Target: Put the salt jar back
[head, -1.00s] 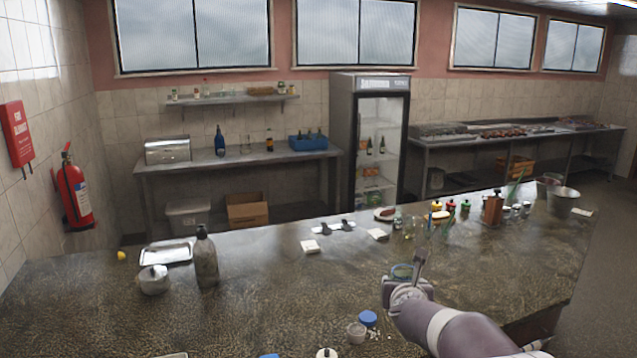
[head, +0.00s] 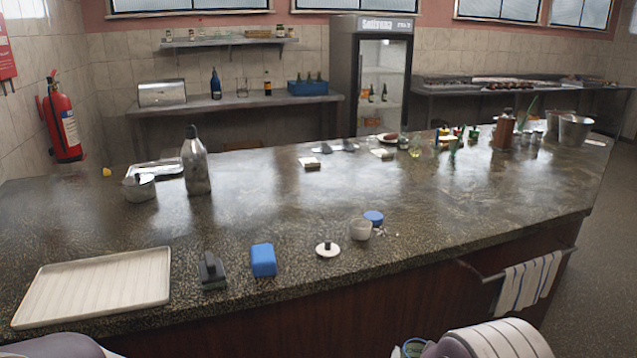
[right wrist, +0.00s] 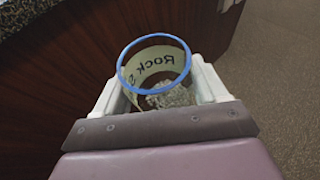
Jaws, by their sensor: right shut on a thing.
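The salt jar (right wrist: 155,68) is a clear open jar with a blue rim and a pale label reading "Rock". Coarse pale grains lie inside it. My right gripper (right wrist: 157,85) is shut on it, with a finger on each side. In the head view the jar (head: 414,347) shows at the bottom edge, low in front of the counter and partly cut off. My right gripper itself is mostly out of the head view. A blue round lid (head: 373,218) lies on the counter beside a small pale bowl. My left gripper is not in view.
The counter (head: 330,205) has a pale tray (head: 95,285), a dark-handled block (head: 211,270), a blue box (head: 263,260), a knobbed lid (head: 327,249) and a small bowl (head: 361,229) near its front. A towel (head: 528,280) hangs on a front rail. The counter's middle is largely clear.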

